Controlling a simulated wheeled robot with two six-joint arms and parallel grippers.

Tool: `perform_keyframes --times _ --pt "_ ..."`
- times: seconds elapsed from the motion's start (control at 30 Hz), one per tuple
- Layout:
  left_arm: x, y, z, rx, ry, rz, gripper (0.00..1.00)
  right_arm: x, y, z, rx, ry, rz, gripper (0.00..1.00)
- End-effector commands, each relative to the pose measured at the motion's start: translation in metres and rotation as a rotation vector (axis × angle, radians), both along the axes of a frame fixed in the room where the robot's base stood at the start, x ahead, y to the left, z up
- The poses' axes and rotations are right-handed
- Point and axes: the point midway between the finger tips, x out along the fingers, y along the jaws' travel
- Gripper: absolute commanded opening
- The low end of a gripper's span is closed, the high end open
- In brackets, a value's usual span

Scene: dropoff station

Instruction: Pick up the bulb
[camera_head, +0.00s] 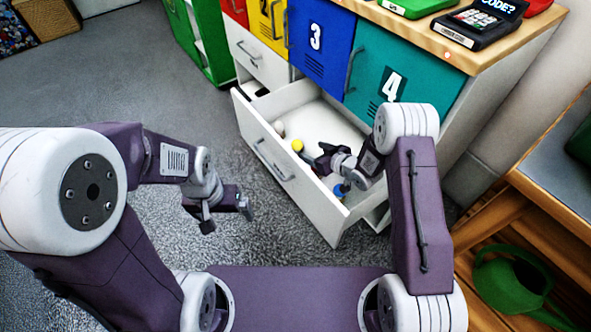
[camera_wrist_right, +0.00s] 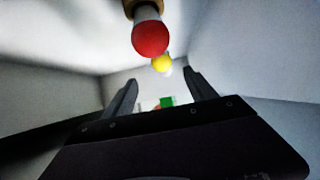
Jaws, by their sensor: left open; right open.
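A white drawer (camera_head: 262,140) stands pulled open in the head view, with several small items inside. A yellow bulb (camera_head: 297,145) lies in it, and a pale round item (camera_head: 279,128) lies further left. A blue item (camera_head: 341,190) lies near the drawer's right end. My right gripper (camera_head: 318,160) is open inside the drawer, to the right of the yellow bulb. In the right wrist view, a red bulb (camera_wrist_right: 150,38) with a brownish base is close and above the open fingers (camera_wrist_right: 160,77). The yellow bulb (camera_wrist_right: 162,63) shows beyond it. My left gripper (camera_head: 227,212) is open and empty, outside the drawer.
The drawer's walls surround my right gripper. Blue door 3 (camera_head: 320,42) and teal door 4 (camera_head: 425,65) are above the drawer. A wooden bench (camera_head: 545,185) stands at right with a green watering can (camera_head: 508,285) beneath. Grey floor is clear at left.

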Motion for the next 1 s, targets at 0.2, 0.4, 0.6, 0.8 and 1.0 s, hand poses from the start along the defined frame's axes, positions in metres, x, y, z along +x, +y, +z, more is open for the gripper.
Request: perform_keyframes --times 0.2,0.4,0.6,0.8,1.0 --pt "0.001 0.000 0.011 0.000 -0.002 0.000 1.00 0.004 0.004 0.002 0.007 -0.005 0.007 0.65" --pt "0.001 0.000 0.025 0.000 -0.003 0.000 1.00 0.020 0.017 -0.016 0.005 -0.007 0.007 0.65" --pt "0.000 0.000 0.018 0.000 -0.001 0.000 1.00 0.028 0.022 -0.020 0.006 -0.006 0.004 0.65" --pt "0.000 0.000 -0.005 0.000 -0.001 0.000 1.00 0.052 0.040 -0.041 0.005 -0.007 0.006 0.65" --pt "0.000 0.000 -0.011 0.000 -0.001 0.000 1.00 0.065 0.049 -0.045 0.005 -0.006 0.003 0.65"
